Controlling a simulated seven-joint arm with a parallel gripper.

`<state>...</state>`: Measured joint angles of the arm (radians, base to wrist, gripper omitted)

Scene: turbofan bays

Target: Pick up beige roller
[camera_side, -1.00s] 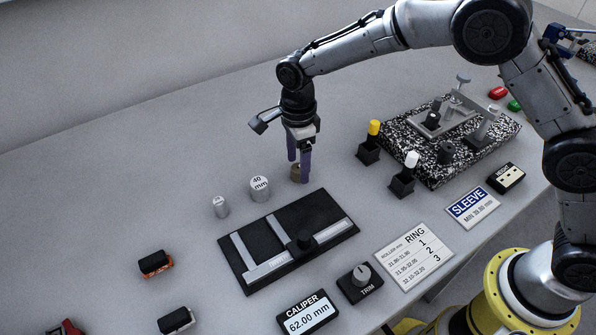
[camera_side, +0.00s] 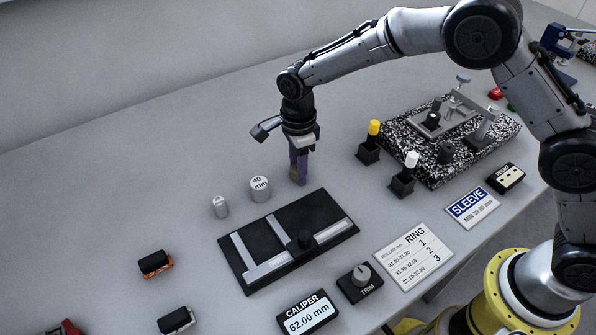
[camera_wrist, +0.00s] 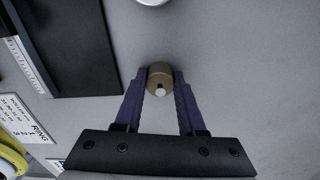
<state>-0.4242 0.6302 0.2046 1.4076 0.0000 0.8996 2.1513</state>
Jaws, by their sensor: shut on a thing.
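The beige roller (camera_wrist: 160,80) is a short cylinder with a pale round spot on its face, seen between the two purple fingers in the wrist view. My gripper (camera_wrist: 161,85) is shut on it, with a finger against each side. In the side view my gripper (camera_side: 299,179) points down behind the black caliper board, and the roller (camera_side: 294,174) is mostly hidden by the fingers. I cannot tell from the side view whether the roller still touches the table.
A grey "40 mm" cylinder (camera_side: 260,189) and a smaller grey cylinder (camera_side: 221,207) stand to the left. The black caliper board (camera_side: 335,219) lies in front. Black posts with yellow (camera_side: 374,128) and white (camera_side: 412,159) tops stand to the right, beside a speckled slab (camera_side: 400,118).

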